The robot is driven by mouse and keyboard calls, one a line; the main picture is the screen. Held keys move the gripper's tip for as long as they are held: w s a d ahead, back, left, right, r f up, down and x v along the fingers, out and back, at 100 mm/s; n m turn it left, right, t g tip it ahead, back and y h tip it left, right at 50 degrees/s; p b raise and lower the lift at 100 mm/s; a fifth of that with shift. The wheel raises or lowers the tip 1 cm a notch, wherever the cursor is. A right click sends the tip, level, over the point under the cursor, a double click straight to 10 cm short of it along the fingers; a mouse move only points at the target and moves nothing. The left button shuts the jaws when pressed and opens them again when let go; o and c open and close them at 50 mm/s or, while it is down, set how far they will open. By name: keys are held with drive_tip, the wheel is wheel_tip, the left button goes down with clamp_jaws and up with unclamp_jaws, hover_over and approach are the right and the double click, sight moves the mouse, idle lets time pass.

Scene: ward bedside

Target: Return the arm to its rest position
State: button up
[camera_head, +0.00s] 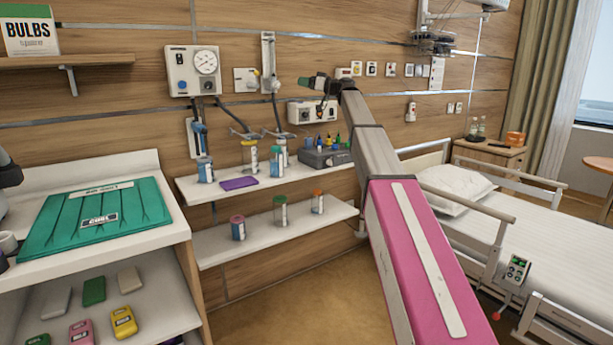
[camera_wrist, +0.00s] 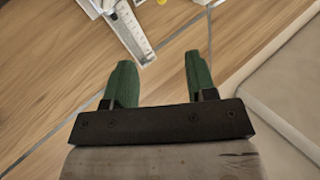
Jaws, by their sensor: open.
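My gripper (camera_head: 313,83) is at the far end of my raised pink and grey arm, in front of the wood wall in the head view. It points left, near the wall-mounted medical units and above the upper shelf. In the wrist view my gripper (camera_wrist: 158,85) shows two green fingers spread apart with nothing between them. The wood wall and a white flow-meter-like unit (camera_wrist: 130,32) show beyond the fingertips.
The upper shelf (camera_head: 270,184) holds jars and a grey box (camera_head: 325,158). The lower shelf (camera_head: 277,234) holds several jars. A cabinet with a green folder (camera_head: 97,218) stands left. A bed (camera_head: 540,250) stands right. Open floor lies below the shelves.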

drive_tip(key=s+d+f+m+g+h, duration=0.1)
drive_tip(key=s+d+f+m+h, duration=0.35)
drive_tip(key=f, duration=1.05)
drive_tip(key=s+f+g+h, duration=0.1)
drive_tip(key=s+f+h, duration=0.1)
drive_tip(key=s+f, duration=0.9)
drive_tip(key=s+d+f+m+g+h, duration=0.1)
drive_tip(key=s+d+f+m+h, duration=0.15)
drive_tip(key=f, duration=1.55)
drive_tip(key=s+d+f+m+g+h, duration=0.1)
drive_tip(key=s+d+f+h, duration=0.2)
drive_tip(key=s+f, duration=0.4)
drive_tip(key=s+d+f+m+g+h, duration=0.2)
drive_tip(key=s+d+f, duration=0.3)
drive_tip(key=s, duration=0.9)
drive_tip(key=s+d+f+m+g+h, duration=0.1)
drive_tip(key=s+d+f+h, duration=0.2)
drive_tip(key=s+f, duration=0.7)
drive_tip(key=shift+s+d+f+m+g+h, duration=0.2)
drive_tip(key=shift+d+f+m+g+h, duration=0.15)
drive_tip(key=shift+d+f, duration=0.3)
